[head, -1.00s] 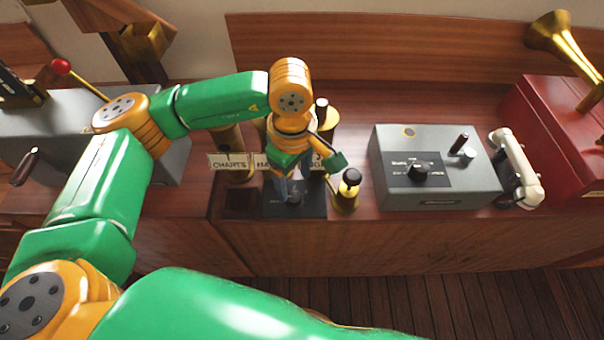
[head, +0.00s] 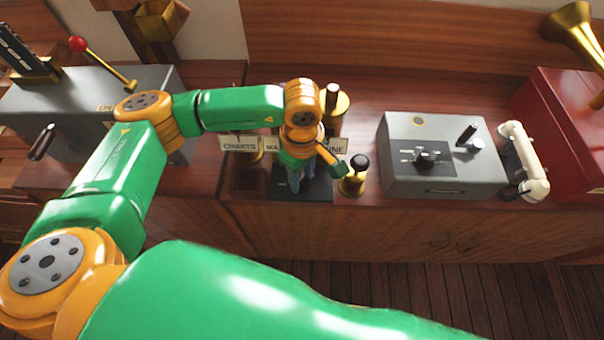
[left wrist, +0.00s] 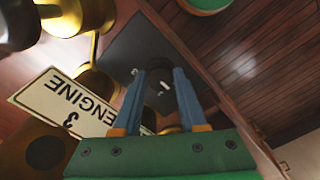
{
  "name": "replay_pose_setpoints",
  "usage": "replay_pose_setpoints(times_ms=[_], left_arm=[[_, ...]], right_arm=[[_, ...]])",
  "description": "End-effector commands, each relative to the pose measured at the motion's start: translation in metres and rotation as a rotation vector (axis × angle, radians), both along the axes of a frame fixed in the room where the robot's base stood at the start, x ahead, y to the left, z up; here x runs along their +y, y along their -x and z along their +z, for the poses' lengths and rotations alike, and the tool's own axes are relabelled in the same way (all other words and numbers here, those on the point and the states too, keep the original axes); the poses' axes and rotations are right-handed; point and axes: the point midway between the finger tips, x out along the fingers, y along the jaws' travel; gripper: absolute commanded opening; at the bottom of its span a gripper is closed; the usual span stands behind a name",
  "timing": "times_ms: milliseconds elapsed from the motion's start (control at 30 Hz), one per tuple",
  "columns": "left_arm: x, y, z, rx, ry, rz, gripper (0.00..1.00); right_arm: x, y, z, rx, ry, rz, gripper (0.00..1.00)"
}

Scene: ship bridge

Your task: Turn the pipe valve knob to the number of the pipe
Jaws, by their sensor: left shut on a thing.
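The black valve plate (head: 318,190) lies on the wooden counter in front of the brass pipes. My left gripper (head: 293,186) points down over it, and its blue fingers are shut on the dark valve knob (left wrist: 160,78). The fingers and arm mostly hide the knob in the head view. In the left wrist view, the knob sits between the fingertips, with small white marks near it. The pipe labels read "CHARTS" (head: 240,144), "MA…", partly hidden, and "…INE" (head: 336,146). In the left wrist view, the last label (left wrist: 70,103) reads "3 ENGINE". My right gripper is out of view.
A brass piece with a black top (head: 354,174) stands close right of my left gripper. A grey control box (head: 450,178), a white handset (head: 524,165) and a red box (head: 570,130) stand further right. A grey lever box (head: 60,105) is at the left.

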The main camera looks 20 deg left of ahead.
Motion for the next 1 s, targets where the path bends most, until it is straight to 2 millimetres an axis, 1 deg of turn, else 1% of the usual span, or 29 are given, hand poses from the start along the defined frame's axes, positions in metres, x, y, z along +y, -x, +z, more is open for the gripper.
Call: replay_pose_setpoints(times_ms=[167, 267, 500, 700, 1000], left_arm=[[0.0, 0.0, -0.003, -0.001, -0.001, -0.045, 0.0], [0.0, 0.0, -0.006, -0.002, 0.0, -0.098, 0.0], [0.0, 0.0, -0.008, -0.003, 0.0, -0.29, 0.0], [0.0, 0.0, -0.007, -0.002, 0.0, -0.458, 0.0], [0.0, 0.001, -0.004, 0.001, 0.001, -0.659, 0.0]], right_arm=[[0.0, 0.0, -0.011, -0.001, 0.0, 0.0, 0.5], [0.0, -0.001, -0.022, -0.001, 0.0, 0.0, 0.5], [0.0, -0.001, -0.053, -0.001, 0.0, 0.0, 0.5], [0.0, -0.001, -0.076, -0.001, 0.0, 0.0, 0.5], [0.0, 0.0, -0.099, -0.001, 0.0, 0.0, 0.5]])
